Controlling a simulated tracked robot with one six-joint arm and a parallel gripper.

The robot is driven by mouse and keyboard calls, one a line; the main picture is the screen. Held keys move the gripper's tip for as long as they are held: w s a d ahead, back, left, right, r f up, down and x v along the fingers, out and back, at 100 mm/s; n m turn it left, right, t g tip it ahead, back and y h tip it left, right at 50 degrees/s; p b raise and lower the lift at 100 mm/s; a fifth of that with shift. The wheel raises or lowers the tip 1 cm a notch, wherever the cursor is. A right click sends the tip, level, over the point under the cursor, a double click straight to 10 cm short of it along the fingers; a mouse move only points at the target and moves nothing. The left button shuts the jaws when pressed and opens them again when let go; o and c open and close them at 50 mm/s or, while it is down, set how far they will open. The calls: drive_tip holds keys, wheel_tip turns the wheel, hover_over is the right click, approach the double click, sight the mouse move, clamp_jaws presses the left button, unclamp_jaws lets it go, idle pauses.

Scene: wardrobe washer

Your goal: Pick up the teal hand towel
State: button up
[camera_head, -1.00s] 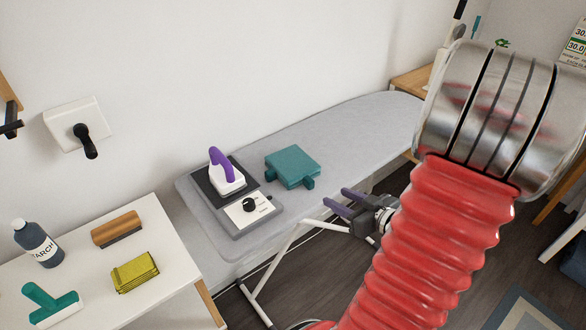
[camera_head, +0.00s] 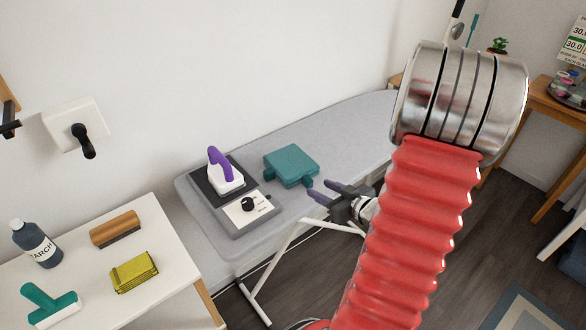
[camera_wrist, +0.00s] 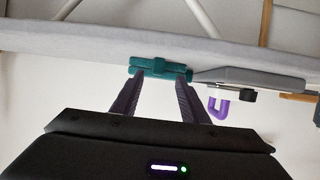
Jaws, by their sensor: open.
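The teal hand towel (camera_head: 291,163) lies folded, like a block with two tabs at its near side, on the grey ironing board (camera_head: 330,136). My gripper (camera_head: 314,190) is open and empty at the board's near edge, just right of and nearer than the towel. In the wrist view, the towel (camera_wrist: 160,70) shows straight beyond the two purple fingers of my gripper (camera_wrist: 161,76), roughly between their tips. The picture seems upside down there. I cannot tell whether the fingertips touch the towel.
An iron with a purple handle (camera_head: 221,165) stands on a grey dock (camera_head: 250,212) just left of the towel. A white table (camera_head: 180,262) at left bears a bottle (camera_head: 35,243), brushes and a yellow cloth (camera_head: 134,272). The wall rises behind the board.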

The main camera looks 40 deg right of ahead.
sight(311, 182)
drive_tip(key=shift+w+f, duration=0.3)
drive_tip(key=shift+w, duration=0.35)
drive_tip(key=shift+d+x, duration=0.2)
drive_tip(key=shift+x, duration=2.4)
drive_tip(key=shift+r, duration=0.15)
clamp_jaws()
